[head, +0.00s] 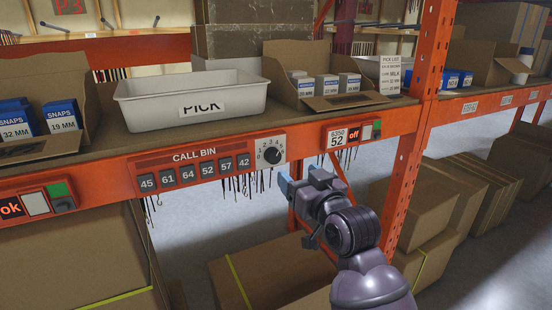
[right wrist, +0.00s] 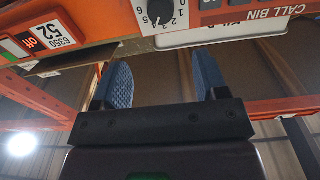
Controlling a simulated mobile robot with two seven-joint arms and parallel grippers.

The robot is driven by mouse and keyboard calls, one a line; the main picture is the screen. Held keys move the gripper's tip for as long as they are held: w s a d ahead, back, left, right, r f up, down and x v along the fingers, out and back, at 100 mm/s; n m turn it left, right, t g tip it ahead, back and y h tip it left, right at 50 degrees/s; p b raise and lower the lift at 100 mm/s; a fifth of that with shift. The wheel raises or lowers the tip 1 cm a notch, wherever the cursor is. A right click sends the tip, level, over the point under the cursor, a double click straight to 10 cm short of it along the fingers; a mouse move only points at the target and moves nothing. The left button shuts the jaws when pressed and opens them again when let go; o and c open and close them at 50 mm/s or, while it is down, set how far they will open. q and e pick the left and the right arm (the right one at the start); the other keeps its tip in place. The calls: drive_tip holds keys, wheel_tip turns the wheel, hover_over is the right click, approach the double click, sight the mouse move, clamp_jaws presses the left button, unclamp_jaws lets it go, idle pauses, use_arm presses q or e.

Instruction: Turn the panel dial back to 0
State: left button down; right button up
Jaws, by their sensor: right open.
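The panel dial (head: 272,155) is a round black knob on a pale plate with small numbers around it, at the right end of the CALL BIN panel (head: 193,169). I cannot tell for sure which number its pointer is on. The dial also shows upside down at the top of the right wrist view (right wrist: 159,10). My right gripper (head: 285,185) is just below and slightly right of the dial, apart from it. In the right wrist view its two blue fingers (right wrist: 163,78) are spread with nothing between them. My left gripper is not in view.
The orange shelf beam (head: 110,172) carries the panel, with a "52 off" display (head: 338,135) to the right. A white PICK bin (head: 190,97) and open cartons stand on the shelf above. An orange rack upright (head: 405,170) is right of my arm. Large cardboard boxes (head: 430,205) sit below.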

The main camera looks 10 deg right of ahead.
sight(275, 159)
drive_tip(key=shift+g, duration=0.4)
drive_tip(key=x, duration=0.3)
drive_tip(key=p+x, duration=0.1)
drive_tip(key=x, duration=0.6)
drive_tip(key=shift+w+a+f+p, duration=0.15)
drive_tip(key=shift+w+f+p, duration=0.15)
drive_tip(key=shift+w+f, duration=0.1)
drive_tip(key=shift+c, duration=0.5)
drive_tip(key=c, duration=0.8)
